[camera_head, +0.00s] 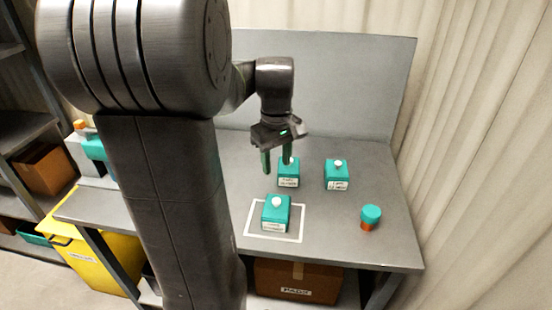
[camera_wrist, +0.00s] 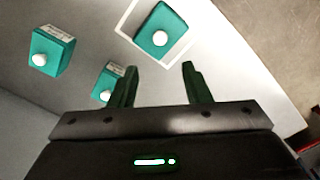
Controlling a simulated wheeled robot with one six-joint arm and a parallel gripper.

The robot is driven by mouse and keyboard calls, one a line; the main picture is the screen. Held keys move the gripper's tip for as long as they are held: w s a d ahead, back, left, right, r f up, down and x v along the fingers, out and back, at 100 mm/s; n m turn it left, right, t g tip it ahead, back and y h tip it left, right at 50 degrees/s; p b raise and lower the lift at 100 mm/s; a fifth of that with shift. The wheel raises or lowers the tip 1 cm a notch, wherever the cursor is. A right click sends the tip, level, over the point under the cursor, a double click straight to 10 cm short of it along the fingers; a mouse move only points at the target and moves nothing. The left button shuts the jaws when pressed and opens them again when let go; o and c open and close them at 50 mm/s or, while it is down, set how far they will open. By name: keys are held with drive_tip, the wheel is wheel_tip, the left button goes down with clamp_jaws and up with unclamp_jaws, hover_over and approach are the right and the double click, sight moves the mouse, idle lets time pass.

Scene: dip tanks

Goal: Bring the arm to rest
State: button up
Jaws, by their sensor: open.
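My gripper (camera_head: 279,160) hangs over the grey bench with its two green fingers apart and nothing between them. In the wrist view my gripper (camera_wrist: 158,85) is open too. A teal box with a white knob (camera_head: 275,214) sits inside a white square outline (camera_head: 261,237) on the bench. That box also shows in the wrist view (camera_wrist: 151,40), inside the outline. A second teal box (camera_head: 289,179) stands behind it, close to the fingers in the picture and partly hidden by one. A third teal box (camera_head: 337,180) stands to the right.
A small orange jar with a teal lid (camera_head: 370,218) stands near the bench's (camera_head: 342,242) right end. A grey back panel (camera_head: 340,85) rises behind. A cardboard box (camera_head: 298,280) is under the bench. A yellow bin (camera_head: 100,262) and shelves are at the left.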

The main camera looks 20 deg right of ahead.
sight(277, 200)
drive_tip(key=shift+f, duration=0.1)
wheel_tip(277, 200, down, 12)
drive_tip(key=shift+r, duration=0.1)
idle(0.6)
idle(0.3)
